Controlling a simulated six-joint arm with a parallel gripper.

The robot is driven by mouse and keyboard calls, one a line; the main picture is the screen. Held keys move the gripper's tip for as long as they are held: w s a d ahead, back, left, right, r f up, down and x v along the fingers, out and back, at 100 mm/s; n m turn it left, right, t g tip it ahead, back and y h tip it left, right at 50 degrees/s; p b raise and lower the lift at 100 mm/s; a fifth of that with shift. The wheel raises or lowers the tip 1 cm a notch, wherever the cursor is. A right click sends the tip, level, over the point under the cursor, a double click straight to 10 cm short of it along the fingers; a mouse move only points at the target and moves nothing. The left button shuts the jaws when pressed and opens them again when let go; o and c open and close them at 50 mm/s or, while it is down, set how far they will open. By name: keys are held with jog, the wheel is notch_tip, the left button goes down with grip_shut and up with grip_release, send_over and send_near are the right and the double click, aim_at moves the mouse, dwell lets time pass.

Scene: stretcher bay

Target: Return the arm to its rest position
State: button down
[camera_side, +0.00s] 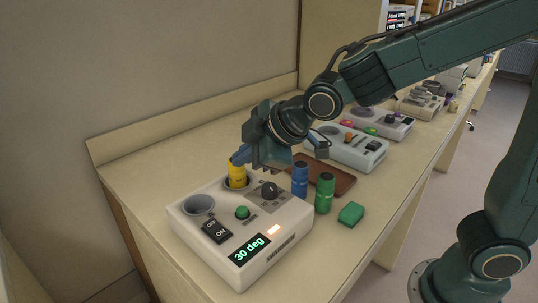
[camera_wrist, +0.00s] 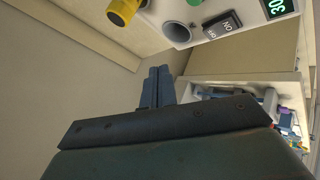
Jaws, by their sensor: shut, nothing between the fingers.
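My arm reaches in from the right, above the counter (camera_side: 150,180). My gripper (camera_side: 238,157) is in the side view just above a yellow cylinder (camera_side: 237,177), its fingers pointing left. In the wrist view my gripper (camera_wrist: 158,72) has its two fingers together with nothing between them. The yellow cylinder stands upright in a round socket of a white device (camera_side: 290,236); whether a finger touches it, I cannot tell. It also shows at the top of the wrist view (camera_wrist: 122,12).
The device has an empty socket (camera_side: 199,204), a green button (camera_side: 242,212), a dark knob (camera_side: 269,190), an ON/OFF switch (camera_side: 216,231) and a display reading 30 deg (camera_side: 249,249). A blue cylinder (camera_side: 300,180), green cylinder (camera_side: 324,193), green block (camera_side: 351,214) and brown tray (camera_side: 335,178) are close by.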

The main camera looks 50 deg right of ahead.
jog(key=shift+r, duration=0.9)
jog(key=s+d+m+g+h, duration=0.1)
jog(key=s+d+m, duration=0.4)
jog(key=s, duration=0.6)
jog(key=s+d+m+g+h, duration=0.1)
jog(key=s+d+m+g, duration=0.1)
jog(key=s+d+m, duration=0.4)
jog(key=s+d, duration=0.4)
jog(key=s, duration=0.1)
jog(key=shift+s, duration=0.25)
